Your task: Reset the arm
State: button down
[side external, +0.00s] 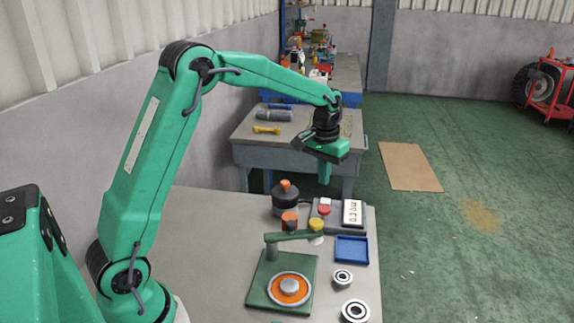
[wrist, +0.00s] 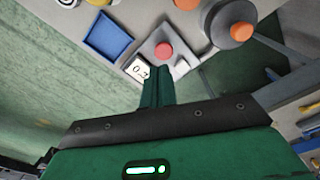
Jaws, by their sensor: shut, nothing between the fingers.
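My green arm stands at the left of the grey workbench and reaches over it in the side external view. My gripper (side external: 324,172) hangs above the far end of the bench, pointing down, with its fingers together and nothing in them. In the wrist view the closed green fingers (wrist: 157,88) show in the middle, in front of the bench devices. The gripper is apart from everything below it.
The bench (side external: 225,225) holds a green press with an orange disc (side external: 290,288), a display reading about 0.2 (side external: 353,212), red and yellow buttons (side external: 317,224), a black-and-orange knob device (side external: 286,195), a blue tray (side external: 352,249) and two bearings (side external: 355,311). Another table (side external: 255,150) stands behind.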

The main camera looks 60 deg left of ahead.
jog(key=s+d+r+m+t, duration=0.1)
jog(key=s+d+r+t, duration=0.25)
jog(key=s+r, duration=0.8)
jog(key=s+d+f+m+t, duration=0.1)
jog(key=s+d+f, duration=0.1)
jog(key=s, duration=1.4)
jog(key=shift+s+d+m+t, duration=0.35)
jog(key=shift+d+m, duration=0.05)
jog(key=shift+d, duration=0.3)
